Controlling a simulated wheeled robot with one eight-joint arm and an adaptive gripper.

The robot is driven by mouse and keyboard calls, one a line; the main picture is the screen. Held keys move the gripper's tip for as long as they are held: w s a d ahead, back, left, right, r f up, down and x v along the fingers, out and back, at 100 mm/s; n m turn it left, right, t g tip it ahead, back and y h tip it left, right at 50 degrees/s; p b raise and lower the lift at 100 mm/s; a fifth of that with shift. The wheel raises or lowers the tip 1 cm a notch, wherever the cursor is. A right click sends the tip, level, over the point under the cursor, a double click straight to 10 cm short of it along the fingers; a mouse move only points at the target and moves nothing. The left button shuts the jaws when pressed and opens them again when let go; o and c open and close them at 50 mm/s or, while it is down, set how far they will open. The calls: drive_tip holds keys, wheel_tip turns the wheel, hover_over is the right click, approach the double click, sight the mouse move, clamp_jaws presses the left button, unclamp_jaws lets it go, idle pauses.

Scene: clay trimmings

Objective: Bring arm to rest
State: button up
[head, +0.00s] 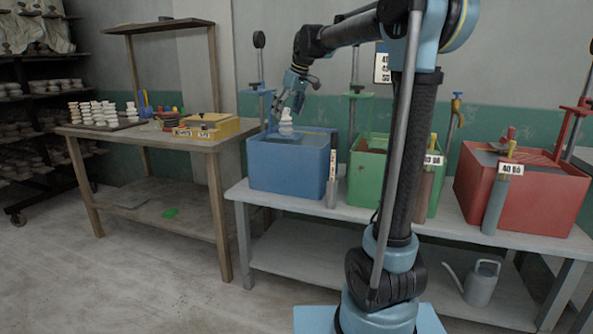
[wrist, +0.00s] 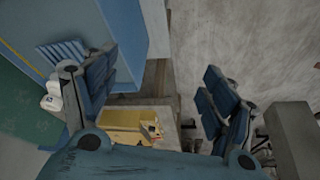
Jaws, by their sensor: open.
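My arm reaches up and to the left from its base in the head view, bent at the elbow. My gripper (head: 289,103) hangs above the blue tub (head: 288,168). In the wrist view my gripper (wrist: 160,92) has its two blue fingers spread wide, with nothing between them. A small white stack (head: 286,124) stands at the top of the blue tub, just below the fingers in the head view. A white piece (wrist: 52,97) shows beside the left finger in the wrist view; whether it touches the finger cannot be told.
A green tub (head: 367,182) and a red tub (head: 520,195) stand right of the blue one on a grey bench (head: 300,207). A wooden table (head: 165,140) at left holds a yellow box (head: 216,127) and several white stacks (head: 97,113). Upright posts rise behind the tubs.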

drive_tip(key=s+d+f+m, duration=0.2)
drive_tip(key=s+d+f, duration=0.3)
drive_tip(key=s+d, duration=0.45)
drive_tip(key=s+d+f+m+h, duration=0.1)
drive_tip(key=s+d+f+m, duration=0.2)
drive_tip(key=s+f, duration=1)
drive_tip(key=s+d+f+m+h, duration=0.2)
drive_tip(key=s+d+f+m, duration=0.2)
drive_tip(key=s+d+f, duration=0.6)
drive_tip(key=s+f, duration=0.3)
drive_tip(key=s, duration=0.4)
drive_tip(key=shift+s+f+g, duration=0.15)
drive_tip(key=shift+g, duration=0.25)
drive_tip(key=shift+w+f, duration=0.2)
drive_tip(key=shift+w, duration=0.25)
